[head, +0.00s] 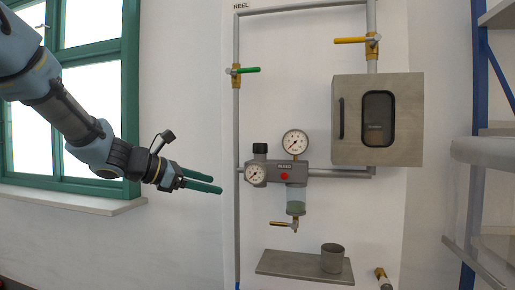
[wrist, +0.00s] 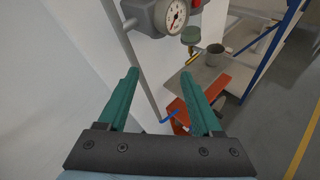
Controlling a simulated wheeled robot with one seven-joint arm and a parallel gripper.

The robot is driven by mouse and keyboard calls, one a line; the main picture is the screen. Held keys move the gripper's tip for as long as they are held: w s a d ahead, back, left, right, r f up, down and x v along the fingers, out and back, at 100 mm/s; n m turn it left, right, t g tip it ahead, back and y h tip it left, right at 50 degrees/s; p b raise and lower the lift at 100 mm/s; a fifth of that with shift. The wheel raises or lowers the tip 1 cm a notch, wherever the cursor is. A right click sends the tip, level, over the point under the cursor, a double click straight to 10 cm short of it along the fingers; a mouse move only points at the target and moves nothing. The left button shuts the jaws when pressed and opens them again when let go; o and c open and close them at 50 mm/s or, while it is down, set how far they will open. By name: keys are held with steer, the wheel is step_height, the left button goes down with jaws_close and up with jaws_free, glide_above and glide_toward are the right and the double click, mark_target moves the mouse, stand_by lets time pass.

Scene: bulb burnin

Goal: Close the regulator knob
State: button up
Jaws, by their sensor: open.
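The regulator knob (head: 260,148) is a black cap on top of the grey regulator body at the left of the wall-mounted unit (head: 284,172). A small gauge (head: 255,174) sits just below the knob. My gripper (head: 217,184), with two teal fingers, is left of the regulator and lower than the knob, apart from it. In the wrist view my gripper (wrist: 160,75) is open with nothing between its fingers. A gauge (wrist: 175,16) shows at the top of that view. The knob cannot be made out there.
A vertical pipe (head: 237,120) with a green-handled valve (head: 248,70) runs left of the unit. A larger gauge (head: 295,142) stands above it. A grey cabinet (head: 345,120) hangs to the right. A shelf (head: 290,266) with a cup (head: 332,258) is below. The window (head: 95,90) is at left.

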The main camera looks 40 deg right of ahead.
mark_target(255, 145)
steer(key=d+r+n+h, duration=0.35)
steer(key=d+r, duration=0.25)
steer(key=r, duration=0.4)
steer(key=shift+g, duration=0.4)
steer(key=d+p, duration=0.1)
steer(key=d, duration=0.2)
steer(key=s+d, duration=0.1)
steer(key=d, duration=0.3)
steer(key=s+d+p, duration=0.1)
steer(key=d, duration=0.2)
steer(key=shift+d+f+p, duration=0.2)
steer(key=shift+d+p, duration=0.1)
steer(key=shift+p, duration=0.05)
steer(key=shift+c, duration=0.4)
jaws_close()
steer(key=t+b, duration=0.1)
steer(key=b, duration=0.2)
steer(key=shift+f+h, duration=0.25)
